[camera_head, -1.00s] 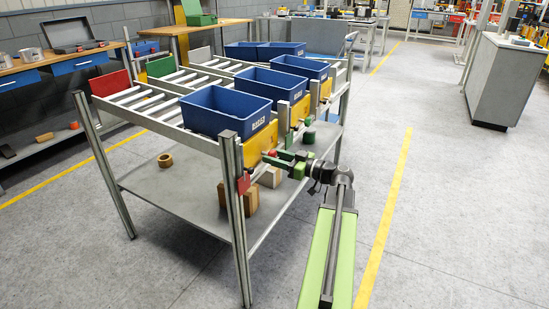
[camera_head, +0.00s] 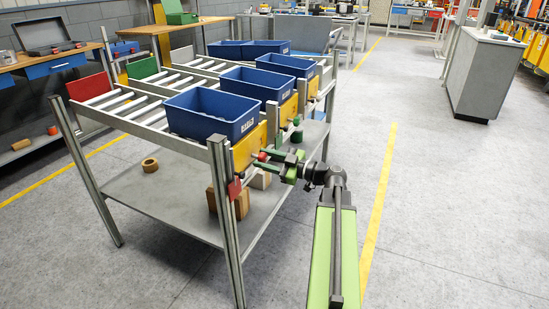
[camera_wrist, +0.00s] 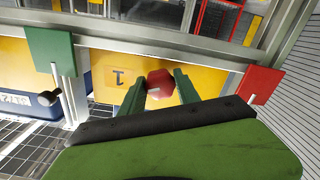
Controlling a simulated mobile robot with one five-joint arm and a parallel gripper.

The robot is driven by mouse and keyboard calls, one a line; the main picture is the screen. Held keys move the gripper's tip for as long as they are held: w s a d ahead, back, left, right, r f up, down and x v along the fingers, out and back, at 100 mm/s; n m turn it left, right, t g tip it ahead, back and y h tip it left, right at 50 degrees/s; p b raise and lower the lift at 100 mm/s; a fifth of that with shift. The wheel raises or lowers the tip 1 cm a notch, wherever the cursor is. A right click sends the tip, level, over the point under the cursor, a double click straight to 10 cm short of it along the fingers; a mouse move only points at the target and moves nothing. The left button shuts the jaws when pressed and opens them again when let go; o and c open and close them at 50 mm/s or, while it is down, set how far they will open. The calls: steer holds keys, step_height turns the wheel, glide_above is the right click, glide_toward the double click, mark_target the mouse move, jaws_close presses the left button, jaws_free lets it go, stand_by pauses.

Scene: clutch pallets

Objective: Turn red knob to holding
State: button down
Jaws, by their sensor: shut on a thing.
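The red knob (camera_wrist: 160,84) is a faceted red piece on a yellow plate (camera_wrist: 113,74) at the front of the rack. In the wrist view my gripper (camera_wrist: 160,88) has its two green fingers on either side of the knob, shut on it. A pale mark shows on the knob's lower face. In the head view the knob (camera_head: 262,156) is small, at the tips of my gripper (camera_head: 273,161). A dark mark shows on the yellow plate left of the knob; I cannot read any position label.
A red flag plate (camera_wrist: 259,84) stands right of the knob and a green one (camera_wrist: 51,50) left of it. Blue bins (camera_head: 214,113) sit on the roller rack. Wooden blocks (camera_head: 240,203) lie on the lower shelf (camera_head: 150,200).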

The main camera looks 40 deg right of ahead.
steer(key=shift+d, duration=0.25)
steer(key=c, duration=1)
jaws_free()
steer(key=shift+o, duration=0.6)
steer(key=shift+w+a, duration=0.1)
steer(key=shift+a, duration=0.05)
steer(key=v, duration=1.7)
steer(key=shift+s, duration=0.3)
steer(key=shift+f, duration=0.1)
